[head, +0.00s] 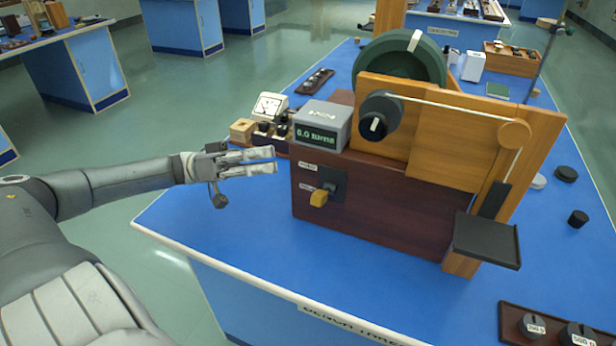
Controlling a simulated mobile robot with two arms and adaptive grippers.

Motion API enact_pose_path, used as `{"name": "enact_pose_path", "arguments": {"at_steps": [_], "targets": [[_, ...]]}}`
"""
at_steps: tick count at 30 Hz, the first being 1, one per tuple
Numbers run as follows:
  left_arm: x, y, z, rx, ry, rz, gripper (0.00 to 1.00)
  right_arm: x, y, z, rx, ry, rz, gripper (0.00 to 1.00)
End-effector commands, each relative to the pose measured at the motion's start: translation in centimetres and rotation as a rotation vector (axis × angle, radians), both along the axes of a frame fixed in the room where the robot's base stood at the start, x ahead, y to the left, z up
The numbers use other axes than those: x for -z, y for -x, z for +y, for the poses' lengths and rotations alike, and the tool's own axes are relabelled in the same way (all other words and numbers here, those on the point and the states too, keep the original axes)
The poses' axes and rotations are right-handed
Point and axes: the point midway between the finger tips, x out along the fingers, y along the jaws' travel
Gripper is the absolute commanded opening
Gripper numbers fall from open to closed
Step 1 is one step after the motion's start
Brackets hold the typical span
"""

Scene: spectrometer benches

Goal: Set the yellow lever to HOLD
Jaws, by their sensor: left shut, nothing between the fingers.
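The yellow lever (318,199) sticks out of a dark switch plate (334,184) on the front of a dark red-brown wooden box (378,212). Its yellow tip hangs low, beside the lower of two small white labels. The label words are too small to read. My left gripper (274,161) is shut and empty. It points right, to the left of the box and a little higher in the picture than the lever, apart from it. My right gripper is not in view.
A grey display (321,126) reading "0.0 turns" sits on the box. A black knob (380,118), a green wheel (400,60) and a black shelf (486,240) are close by. The blue bench top (250,235) is clear in front of the box.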

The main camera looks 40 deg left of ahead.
Motion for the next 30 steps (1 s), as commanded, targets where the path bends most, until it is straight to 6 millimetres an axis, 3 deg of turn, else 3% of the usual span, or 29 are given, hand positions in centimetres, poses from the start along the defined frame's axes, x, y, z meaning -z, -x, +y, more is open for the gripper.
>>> {"name": "enact_pose_path", "arguments": {"at_steps": [8,22,24,30], "targets": [[-0.4,-0.4,-1.0,0.001,0.001,-0.001,0.00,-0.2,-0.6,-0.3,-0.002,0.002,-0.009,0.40],[-3.4,-3.6,-9.2,0.002,0.004,-0.006,0.00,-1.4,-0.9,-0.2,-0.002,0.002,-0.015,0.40],[-1.7,-3.0,-9.1,-0.001,0.001,0.007,0.00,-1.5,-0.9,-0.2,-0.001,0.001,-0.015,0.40],[0.2,-2.1,-9.3,0.000,0.002,0.002,0.00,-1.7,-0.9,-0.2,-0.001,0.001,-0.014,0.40]]}}
